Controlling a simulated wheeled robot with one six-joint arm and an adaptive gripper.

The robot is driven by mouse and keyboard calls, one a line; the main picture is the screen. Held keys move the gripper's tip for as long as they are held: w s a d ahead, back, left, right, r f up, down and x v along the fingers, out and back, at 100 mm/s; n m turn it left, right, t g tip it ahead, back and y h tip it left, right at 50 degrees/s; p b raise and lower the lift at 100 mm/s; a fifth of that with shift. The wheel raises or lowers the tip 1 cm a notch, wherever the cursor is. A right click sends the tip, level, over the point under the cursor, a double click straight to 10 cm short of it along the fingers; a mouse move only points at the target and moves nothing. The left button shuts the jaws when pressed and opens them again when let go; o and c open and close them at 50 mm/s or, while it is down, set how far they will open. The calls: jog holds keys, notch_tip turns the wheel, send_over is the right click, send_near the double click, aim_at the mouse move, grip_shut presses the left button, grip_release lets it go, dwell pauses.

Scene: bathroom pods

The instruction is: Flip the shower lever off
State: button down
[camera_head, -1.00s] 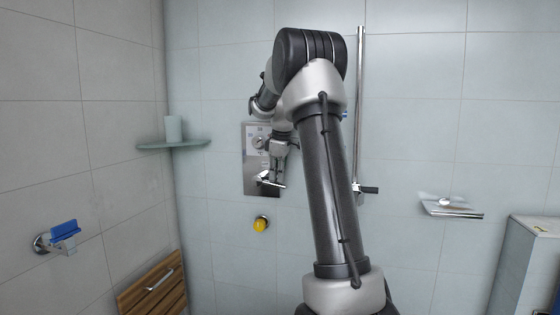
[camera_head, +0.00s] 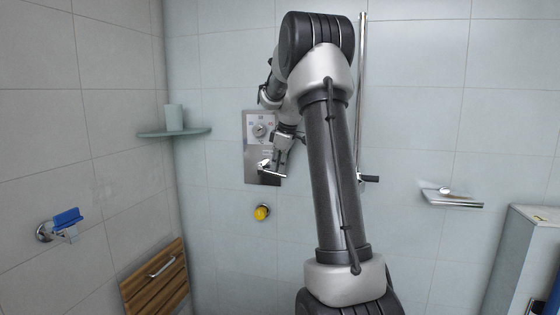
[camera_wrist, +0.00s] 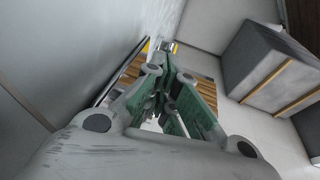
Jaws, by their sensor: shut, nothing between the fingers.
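The shower control panel (camera_head: 251,172) is a grey metal plate on the back wall, with a round dial (camera_head: 259,131) in its upper part. The silver shower lever (camera_head: 265,166) sticks out from the lower part of the panel. My gripper (camera_head: 279,166) is at the panel's lower right, close to the lever, and is shut and empty. I cannot tell whether it touches the lever. In the wrist view the green-padded fingers (camera_wrist: 165,108) point away from the camera. The panel's edge (camera_wrist: 122,72) seems to run along their left; the lever is not clear there.
A yellow knob (camera_head: 262,213) sits below the panel. A vertical rail (camera_head: 361,90) stands to the right, partly behind my arm. A glass shelf (camera_head: 180,133) with a cup is at the left corner; a wooden seat (camera_head: 152,283) is below. A soap dish (camera_head: 452,200) is at right.

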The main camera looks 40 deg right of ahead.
notch_tip(320, 180, down, 3)
jog(key=t+y, duration=0.2)
jog(key=t, duration=0.1)
jog(key=shift+s+d+r+m, duration=0.1)
jog(key=shift+s+d+m, duration=0.05)
jog(key=shift+m, duration=0.15)
jog(key=f+t+y, duration=0.2)
jog(key=t, duration=0.1)
jog(key=shift+w+a+f, duration=0.2)
jog(key=shift+w+f, duration=0.05)
jog(key=shift+w, duration=0.05)
jog(key=t+y, duration=0.1)
jog(key=w+a+f+t, duration=0.1)
jog(key=f+m+t+y, duration=0.1)
jog(key=shift+w+a+f+t+y, duration=0.15)
jog(key=shift+w+f+t+y, duration=0.05)
jog(key=shift+w+t+y, duration=0.1)
jog(key=shift+w+a, duration=0.15)
jog(key=shift+w+a+f, duration=0.4)
jog(key=shift+w+f, duration=0.05)
jog(key=shift+w, duration=0.05)
jog(key=shift+a, duration=0.1)
